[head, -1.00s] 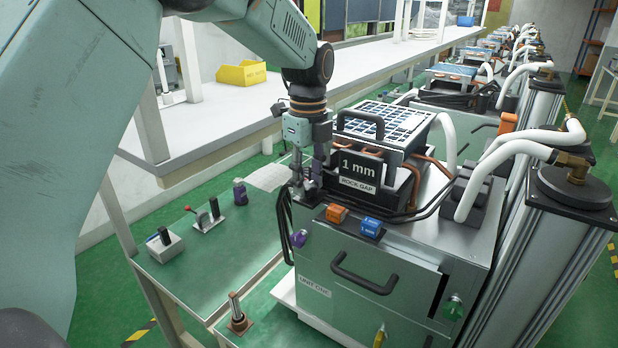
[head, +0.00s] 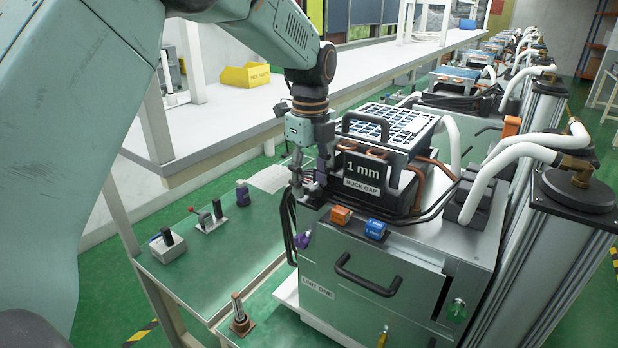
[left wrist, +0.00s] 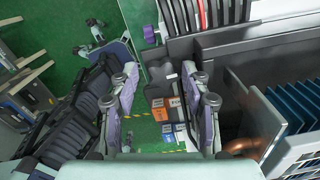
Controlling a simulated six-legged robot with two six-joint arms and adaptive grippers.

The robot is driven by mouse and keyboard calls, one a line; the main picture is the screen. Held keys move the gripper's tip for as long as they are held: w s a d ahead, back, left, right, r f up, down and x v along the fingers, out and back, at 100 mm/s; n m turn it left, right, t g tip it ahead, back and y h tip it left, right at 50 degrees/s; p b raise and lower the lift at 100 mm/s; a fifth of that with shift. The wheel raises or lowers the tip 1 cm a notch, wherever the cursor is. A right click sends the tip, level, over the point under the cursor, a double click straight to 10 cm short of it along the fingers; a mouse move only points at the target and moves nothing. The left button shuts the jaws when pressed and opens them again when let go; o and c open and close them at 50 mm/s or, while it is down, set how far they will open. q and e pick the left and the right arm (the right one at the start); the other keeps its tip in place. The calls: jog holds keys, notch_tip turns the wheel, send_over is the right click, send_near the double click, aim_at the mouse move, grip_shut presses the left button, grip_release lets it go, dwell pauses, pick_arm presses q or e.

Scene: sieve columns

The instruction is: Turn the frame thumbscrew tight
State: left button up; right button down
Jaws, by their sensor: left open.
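My left gripper (head: 308,192) points down at the left top edge of the box-shaped sieve unit (head: 400,268). Its fingers are apart in the left wrist view (left wrist: 162,88), with nothing seen held between them. I cannot tell which knob is the frame thumbscrew. My right gripper is not in view.
An orange block (head: 341,214) and a blue block (head: 375,228) sit on the unit's front top edge. A "1 mm" sign (head: 365,168) stands behind them. Black cables hang at the unit's left side. A green-topped bench (head: 190,275) with small fixtures is left.

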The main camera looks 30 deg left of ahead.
aim_at(310, 186)
pick_arm(q)
notch_tip(310, 186, up, 8)
jog(key=shift+f, duration=0.15)
jog(key=shift+w, duration=0.1)
dwell(0.5)
jog(key=shift+s+r, duration=0.2)
jog(key=shift+f, duration=0.15)
